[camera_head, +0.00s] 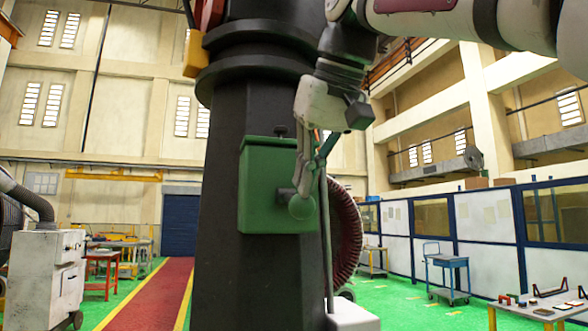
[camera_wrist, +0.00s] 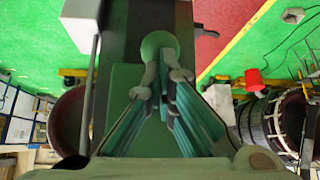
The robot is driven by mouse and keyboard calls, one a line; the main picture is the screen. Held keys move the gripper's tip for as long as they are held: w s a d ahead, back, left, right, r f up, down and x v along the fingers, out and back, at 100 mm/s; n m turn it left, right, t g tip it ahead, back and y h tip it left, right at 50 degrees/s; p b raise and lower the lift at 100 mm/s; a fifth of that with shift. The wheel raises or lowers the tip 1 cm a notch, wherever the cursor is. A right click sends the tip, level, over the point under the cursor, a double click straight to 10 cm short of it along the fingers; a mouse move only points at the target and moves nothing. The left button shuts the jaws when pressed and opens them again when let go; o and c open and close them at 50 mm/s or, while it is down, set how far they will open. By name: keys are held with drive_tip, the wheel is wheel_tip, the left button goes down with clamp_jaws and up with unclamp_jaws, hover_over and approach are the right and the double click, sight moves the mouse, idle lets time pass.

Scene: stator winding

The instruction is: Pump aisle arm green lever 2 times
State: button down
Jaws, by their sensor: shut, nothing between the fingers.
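The green lever shows as a round green knob (camera_head: 302,207) on the front of a green box (camera_head: 262,170), which is fixed to a tall dark column. A short dark stub (camera_head: 284,194) joins it to the box. My gripper (camera_head: 304,180) points down just above the knob. In the wrist view, the knob (camera_wrist: 158,44) lies right beyond the tips of my gripper (camera_wrist: 163,76). The fingers are shut with nothing between them. I cannot tell whether the tips touch the knob. The fingers partly hide the lever and the box.
The dark column (camera_head: 222,270) stands close behind the box. A ribbed dark red ring (camera_head: 345,235) is to its right. A white machine (camera_head: 40,275) stands at left, a blue cart (camera_head: 447,270) at right.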

drive_tip(key=s+f+p+v, duration=0.1)
drive_tip(key=v, duration=0.9)
drive_tip(key=shift+d, duration=0.35)
drive_tip(key=shift+s+f, duration=0.1)
drive_tip(key=shift+s, duration=0.05)
idle(0.6)
